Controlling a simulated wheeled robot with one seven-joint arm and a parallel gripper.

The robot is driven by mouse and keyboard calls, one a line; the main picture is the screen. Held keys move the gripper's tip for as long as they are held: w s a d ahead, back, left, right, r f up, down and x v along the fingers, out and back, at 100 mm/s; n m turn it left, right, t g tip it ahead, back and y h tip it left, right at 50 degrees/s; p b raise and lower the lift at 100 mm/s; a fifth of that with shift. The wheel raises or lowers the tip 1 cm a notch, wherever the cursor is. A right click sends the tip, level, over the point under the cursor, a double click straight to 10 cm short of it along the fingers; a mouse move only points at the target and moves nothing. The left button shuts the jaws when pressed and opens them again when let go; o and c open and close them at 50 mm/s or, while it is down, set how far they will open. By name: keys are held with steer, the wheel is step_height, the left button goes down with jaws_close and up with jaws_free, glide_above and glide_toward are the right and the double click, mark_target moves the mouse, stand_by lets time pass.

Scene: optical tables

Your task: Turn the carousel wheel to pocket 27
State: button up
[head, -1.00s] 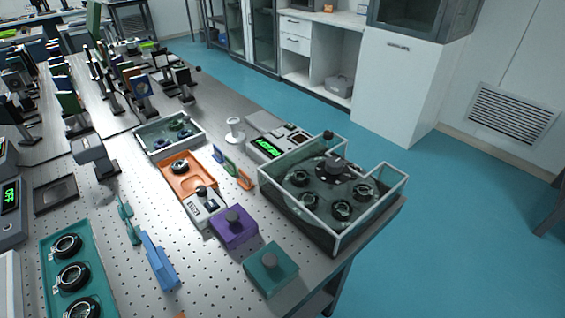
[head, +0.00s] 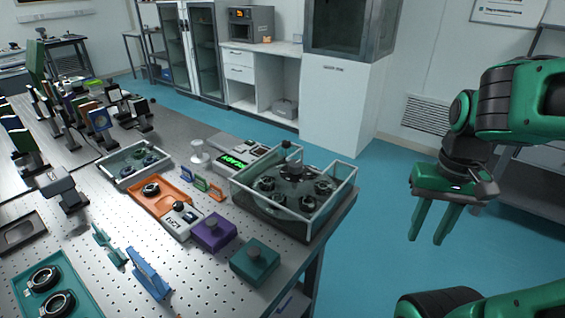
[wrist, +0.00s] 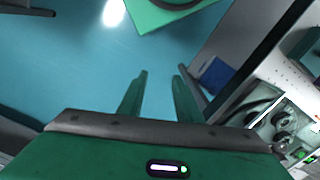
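The carousel (head: 292,186) is a dark round wheel with several black ring mounts, inside a clear-walled box (head: 303,230) at the table's right corner. A dark hub with a knob (head: 290,168) rises at its back. The pocket numbers are too small to read. My gripper (head: 427,241) is green, open and empty, with its fingers pointing down over the floor, right of the box and apart from it. In the wrist view, the two fingers (wrist: 160,85) stand apart over blue floor, and part of the carousel box shows at the right edge.
Open floor separates my gripper from the table.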

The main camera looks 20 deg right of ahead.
steer(key=o, duration=0.3)
steer(key=shift+o, duration=1)
steer(key=shift+w+a+r+n, duration=0.1)
steer(key=shift+w+r+n, duration=0.1)
steer(key=shift+r, duration=0.3)
steer(key=shift+w+a+r+n, duration=0.1)
steer(key=shift+w+r+n, duration=0.1)
steer(key=shift+r, duration=0.25)
steer(key=n, duration=1.1)
glide_toward(296, 162)
step_height(296, 162, down, 9)
steer(key=shift+s+a, duration=0.15)
steer(key=shift+a, duration=0.05)
